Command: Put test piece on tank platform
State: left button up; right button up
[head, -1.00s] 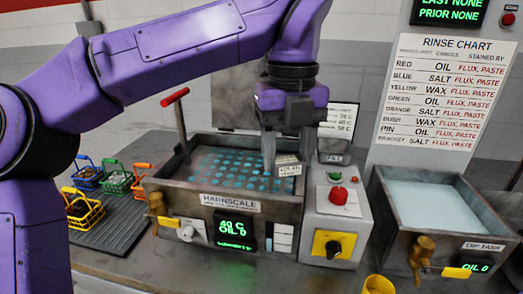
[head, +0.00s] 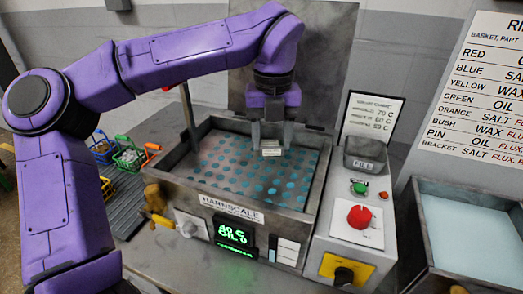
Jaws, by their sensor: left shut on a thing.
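My left gripper (head: 271,137) reaches in from the upper left and points down over the rear middle of the tank. It is shut on a small pale piece with a label-like face, the test piece (head: 271,152), which shows between its fingertips. My right gripper is out of view.
The tank's raised lid (head: 295,60) stands behind. A control box (head: 350,225) with a red button (head: 359,216) is at right, beside a dip tank (head: 455,235). Coloured baskets, including a green one (head: 128,158), sit at left. A lever post (head: 189,115) rises at the tank's left.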

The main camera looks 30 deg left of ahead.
aim_at(262, 169)
pick_arm(q)
jog(key=a+f, duration=0.2)
jog(key=f, duration=0.1)
jog(key=shift+a, duration=0.3)
notch_tip(262, 169, down, 3)
jog(key=shift+w+d+r+p, duration=0.1)
jog(key=shift+r+p, duration=0.1)
jog(key=shift+p, duration=0.4)
jog(key=shift+f, duration=0.3)
jog(key=o, duration=1.2)
jog(key=shift+o, duration=0.2)
jog(key=shift+r, duration=0.1)
notch_tip(262, 169, up, 12)
